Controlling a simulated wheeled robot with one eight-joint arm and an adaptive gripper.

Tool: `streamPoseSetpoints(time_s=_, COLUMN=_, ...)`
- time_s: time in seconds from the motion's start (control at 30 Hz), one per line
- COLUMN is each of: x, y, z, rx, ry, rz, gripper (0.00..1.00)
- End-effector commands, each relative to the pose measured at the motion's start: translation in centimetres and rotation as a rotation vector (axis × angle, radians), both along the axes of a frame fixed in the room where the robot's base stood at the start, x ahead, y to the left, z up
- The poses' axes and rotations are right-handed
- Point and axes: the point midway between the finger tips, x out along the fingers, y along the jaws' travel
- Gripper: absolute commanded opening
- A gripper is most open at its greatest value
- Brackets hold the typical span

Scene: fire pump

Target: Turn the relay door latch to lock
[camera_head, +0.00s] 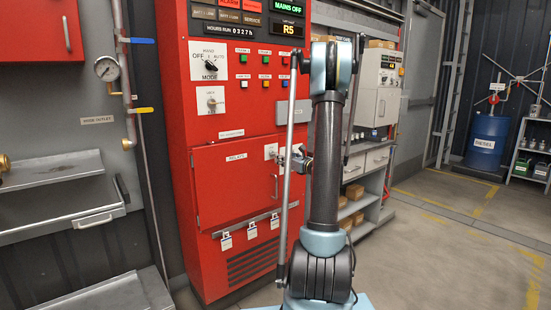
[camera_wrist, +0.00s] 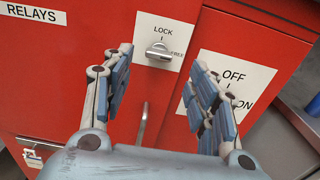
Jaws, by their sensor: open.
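The relay door latch (camera_wrist: 159,51) is a silver knob on a white plate marked LOCK at the top, with a smaller word at the right, partly illegible. Its bar lies nearly sideways, towards that word, not up at LOCK. The red relay door (camera_head: 232,187) carries a RELAYS label; part of the latch plate (camera_head: 270,151) shows beside my gripper (camera_head: 297,159). In the wrist view my gripper (camera_wrist: 158,75) is open and empty. Its two blue-padded fingers stand left and right below the knob, apart from it.
A white OFF/ON plate (camera_wrist: 234,82) sits right of the latch, partly behind my right finger. A door handle (camera_wrist: 142,122) stands below, between the fingers. Tagged hasps (camera_head: 250,230) hang under the door. Grey shelving (camera_head: 355,205) stands right of the red cabinet.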

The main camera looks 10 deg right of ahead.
Motion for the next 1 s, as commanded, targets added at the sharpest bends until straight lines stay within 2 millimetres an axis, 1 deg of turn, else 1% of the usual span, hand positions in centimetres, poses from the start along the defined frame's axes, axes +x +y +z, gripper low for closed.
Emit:
streamPoseSetpoints(time_s=0.03, x=0.8, y=0.6, z=0.0, rx=0.000, ry=0.000, rz=0.004, gripper=0.53)
streamPoseSetpoints(time_s=0.2, x=3.3, y=2.0, z=0.0, rx=0.000, ry=0.000, rz=0.002, gripper=0.53)
streamPoseSetpoints(time_s=0.4, x=5.3, y=3.1, z=0.0, rx=0.000, ry=0.001, rz=0.001, gripper=0.53)
streamPoseSetpoints(time_s=0.6, x=6.1, y=3.6, z=0.0, rx=0.000, ry=0.001, rz=0.001, gripper=0.53)
streamPoseSetpoints(time_s=0.87, x=6.1, y=3.6, z=0.0, rx=0.000, ry=0.001, rz=0.000, gripper=0.53)
streamPoseSetpoints(time_s=0.9, x=6.1, y=3.6, z=0.0, rx=0.000, ry=0.001, rz=0.000, gripper=0.44)
streamPoseSetpoints(time_s=0.97, x=6.1, y=3.6, z=0.0, rx=0.000, ry=0.001, rz=0.000, gripper=0.31)
streamPoseSetpoints(time_s=1.0, x=6.1, y=3.6, z=0.0, rx=0.000, ry=0.001, rz=0.000, gripper=0.22)
